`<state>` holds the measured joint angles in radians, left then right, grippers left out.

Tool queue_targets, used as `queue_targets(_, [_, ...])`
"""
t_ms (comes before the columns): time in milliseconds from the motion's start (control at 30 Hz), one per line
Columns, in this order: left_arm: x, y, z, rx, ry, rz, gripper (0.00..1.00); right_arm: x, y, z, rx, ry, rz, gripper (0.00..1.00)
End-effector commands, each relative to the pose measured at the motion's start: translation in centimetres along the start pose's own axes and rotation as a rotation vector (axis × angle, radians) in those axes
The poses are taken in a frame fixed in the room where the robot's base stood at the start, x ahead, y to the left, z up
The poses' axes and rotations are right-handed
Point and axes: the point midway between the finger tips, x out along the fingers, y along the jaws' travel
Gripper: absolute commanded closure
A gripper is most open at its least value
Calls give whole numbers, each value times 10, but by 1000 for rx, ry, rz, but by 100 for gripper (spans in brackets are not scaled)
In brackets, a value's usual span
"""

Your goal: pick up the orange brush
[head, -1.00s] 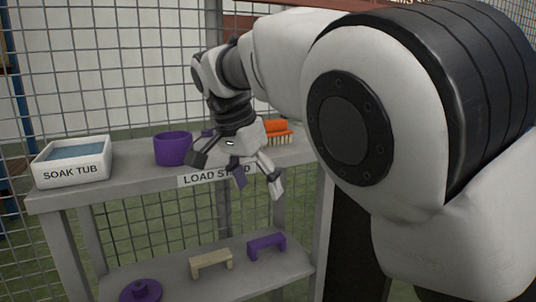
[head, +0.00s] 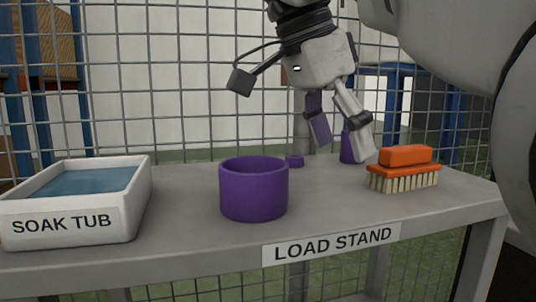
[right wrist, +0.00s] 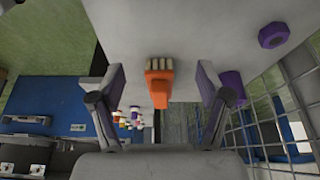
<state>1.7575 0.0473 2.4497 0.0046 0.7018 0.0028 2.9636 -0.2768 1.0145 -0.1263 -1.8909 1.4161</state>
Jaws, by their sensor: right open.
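The orange brush (head: 403,170) stands bristles down on the load stand (head: 330,213), near its right end. Its orange block handle is on top and its pale bristles touch the stand. My right gripper (head: 342,146) is open and empty, above the stand and just left of the brush in the head view. In the right wrist view the brush (right wrist: 159,88) shows between the two spread fingers (right wrist: 163,88), with bristles toward the top of the picture. No contact with it is visible. My left gripper is not in view.
A purple cup (head: 253,190) and the white soak tub (head: 140,205) stand left on the load stand. A wire mesh fence (head: 195,100) runs behind the stand.

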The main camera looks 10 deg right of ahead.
Motion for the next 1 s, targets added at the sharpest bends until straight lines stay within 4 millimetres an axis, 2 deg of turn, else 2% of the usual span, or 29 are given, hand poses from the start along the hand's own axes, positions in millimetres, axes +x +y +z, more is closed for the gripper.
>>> queue_targets(100, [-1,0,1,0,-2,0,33,10,0,-26,0,-5,0,23])
queue_targets(200, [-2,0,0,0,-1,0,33,19,0,-45,-1,-5,1,23])
queue_targets(467, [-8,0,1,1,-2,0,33,30,-1,-72,-2,-4,3,23])
queue_targets(600, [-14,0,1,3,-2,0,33,42,-1,-101,-2,-7,3,23])
queue_targets(633, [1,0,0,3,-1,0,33,58,-1,-96,-3,-4,5,23])
queue_targets(700, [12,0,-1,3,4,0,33,72,-1,-95,-3,-2,2,23])
queue_targets(967, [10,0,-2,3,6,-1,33,73,-1,-98,-3,-2,2,23])
queue_targets(1000, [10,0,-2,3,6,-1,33,73,-1,-98,-3,-2,2,34])
